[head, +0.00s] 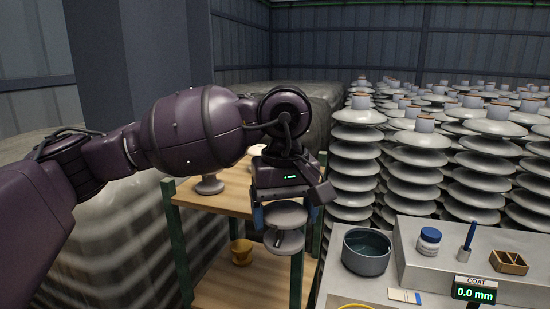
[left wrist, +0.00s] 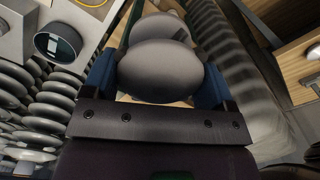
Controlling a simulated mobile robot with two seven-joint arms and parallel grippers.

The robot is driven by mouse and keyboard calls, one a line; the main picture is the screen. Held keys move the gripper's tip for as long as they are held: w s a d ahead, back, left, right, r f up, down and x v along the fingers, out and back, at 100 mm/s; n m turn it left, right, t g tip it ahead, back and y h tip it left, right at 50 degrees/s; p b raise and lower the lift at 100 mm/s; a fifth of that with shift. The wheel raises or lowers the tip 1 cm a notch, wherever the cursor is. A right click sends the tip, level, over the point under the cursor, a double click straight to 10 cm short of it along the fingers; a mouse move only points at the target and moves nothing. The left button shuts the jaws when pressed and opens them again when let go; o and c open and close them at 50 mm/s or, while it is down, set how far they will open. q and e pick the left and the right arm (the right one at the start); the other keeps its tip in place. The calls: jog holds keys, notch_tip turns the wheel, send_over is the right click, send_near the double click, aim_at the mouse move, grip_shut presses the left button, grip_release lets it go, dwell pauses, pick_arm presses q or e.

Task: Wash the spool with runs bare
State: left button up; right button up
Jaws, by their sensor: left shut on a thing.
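My left gripper (head: 285,213) is shut on a grey spool (head: 284,219) with two rounded discs, one below the other. Its blue finger pads sit on either side of the upper disc. A dark, short part shows on the lower disc. In the left wrist view the spool (left wrist: 160,68) fills the space between the blue pads of my left gripper (left wrist: 156,85). The held spool hangs in front of a wooden shelf, left of a dark grey bowl (head: 367,263) with dark liquid in it. Whether its surface carries runs cannot be told. My right gripper is not in view.
The bowl stands on a grey bench (head: 440,262) with a blue-lidded jar (head: 428,240), a blue brush (head: 468,238), a wooden box (head: 508,262) and a COAT display (head: 474,291) reading 0.0 mm. Tall insulator stacks (head: 354,165) crowd behind.

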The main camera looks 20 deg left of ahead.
pick_arm(q)
jog(key=d+f+m, duration=0.2)
jog(key=f+m, duration=0.1)
jog(key=f, duration=0.8)
jog(key=d+f+m, duration=0.2)
jog(key=f, duration=0.9)
jog(key=shift+s+d+f+m, duration=0.15)
jog(key=shift+s+f+m, duration=0.15)
jog(key=shift+s+m, duration=0.1)
